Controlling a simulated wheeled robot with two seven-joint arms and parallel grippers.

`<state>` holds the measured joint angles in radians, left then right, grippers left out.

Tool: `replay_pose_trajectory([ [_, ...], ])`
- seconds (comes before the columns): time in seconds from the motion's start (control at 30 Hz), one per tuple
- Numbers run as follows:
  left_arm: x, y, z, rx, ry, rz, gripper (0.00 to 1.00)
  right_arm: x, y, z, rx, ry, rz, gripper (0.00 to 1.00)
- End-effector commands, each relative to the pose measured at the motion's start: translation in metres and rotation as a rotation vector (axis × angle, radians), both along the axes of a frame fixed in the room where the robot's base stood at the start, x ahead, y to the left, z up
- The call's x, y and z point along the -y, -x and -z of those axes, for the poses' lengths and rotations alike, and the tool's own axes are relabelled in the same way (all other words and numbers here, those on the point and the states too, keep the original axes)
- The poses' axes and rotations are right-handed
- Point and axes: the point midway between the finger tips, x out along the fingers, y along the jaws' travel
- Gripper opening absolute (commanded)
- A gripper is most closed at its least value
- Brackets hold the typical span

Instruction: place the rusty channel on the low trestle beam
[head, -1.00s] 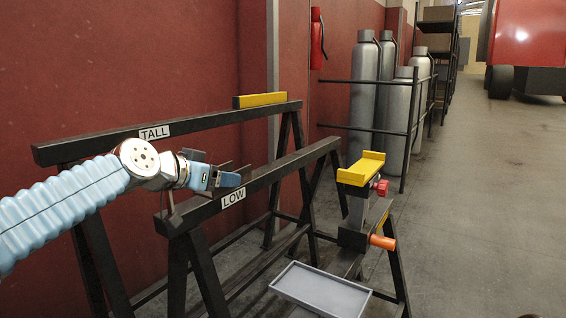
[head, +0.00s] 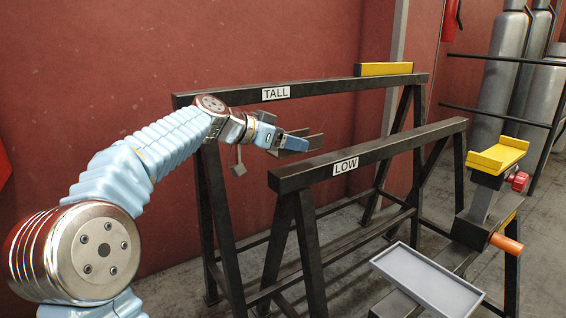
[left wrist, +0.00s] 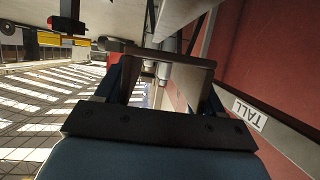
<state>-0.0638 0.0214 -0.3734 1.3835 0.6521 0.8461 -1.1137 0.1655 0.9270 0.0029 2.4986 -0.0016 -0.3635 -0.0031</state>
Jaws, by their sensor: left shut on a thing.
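The rusty channel (head: 316,142) is a short brown piece held in my left gripper (head: 296,143). In the left wrist view the channel (left wrist: 170,58) spans the gap between the two fingers. My right gripper is not in view.
The tall trestle beam (head: 330,87) runs behind, with a yellow block (head: 385,69) on it. A yellow-topped stand (head: 497,155) with an orange handle (head: 506,244) and a grey tray (head: 428,279) are at right. Gas cylinders (head: 502,65) stand behind. The low beam's top looks clear.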

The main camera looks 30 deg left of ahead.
Motion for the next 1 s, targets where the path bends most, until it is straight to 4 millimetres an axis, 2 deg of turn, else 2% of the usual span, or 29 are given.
replay_pose_trajectory([
  [0.3, -0.021, -0.007, 0.026, 0.001, 0.002, -0.003, 0.04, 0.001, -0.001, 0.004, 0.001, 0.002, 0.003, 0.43],
  [0.5, -0.020, -0.006, 0.052, 0.003, 0.003, 0.001, 0.04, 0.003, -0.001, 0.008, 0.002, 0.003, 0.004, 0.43],
  [0.87, -0.020, -0.007, 0.056, 0.005, 0.001, 0.000, 0.04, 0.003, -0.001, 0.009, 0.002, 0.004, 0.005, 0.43],
  [0.9, -0.020, -0.007, 0.058, 0.001, 0.000, 0.000, 0.70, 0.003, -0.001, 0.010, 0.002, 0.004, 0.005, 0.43],
  [1.0, -0.020, -0.007, 0.057, 0.000, 0.000, 0.000, 0.85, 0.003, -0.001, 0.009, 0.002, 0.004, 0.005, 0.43],
])
